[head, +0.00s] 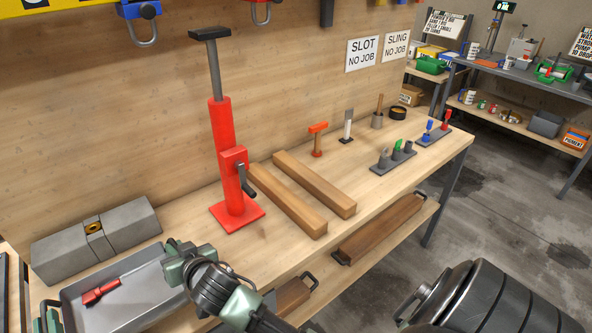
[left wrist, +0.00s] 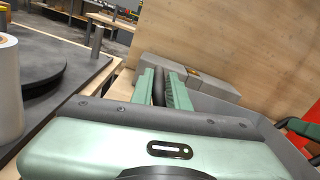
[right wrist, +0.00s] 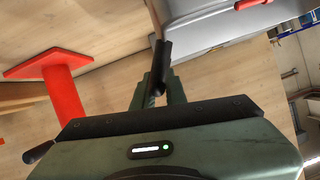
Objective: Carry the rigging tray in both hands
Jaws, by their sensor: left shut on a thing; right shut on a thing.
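The grey rigging tray (head: 140,312) is at the lower left of the head view, at the bench's front edge, with a red item (head: 100,291) lying in it. My right gripper (head: 176,250) is shut on the handle at the tray's right end; the dark handle (right wrist: 161,62) shows between its fingers in the right wrist view. My left gripper (head: 50,318) is at the tray's left end, partly cut off by the frame. In the left wrist view its fingers (left wrist: 164,85) are shut on a dark handle beside the tray wall (left wrist: 232,112). Whether the tray touches the bench cannot be told.
A grey block (head: 95,240) stands behind the tray. A red jack stand (head: 230,170) and two wooden beams (head: 315,185) are to its right on the bench. Small tools stand further along.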

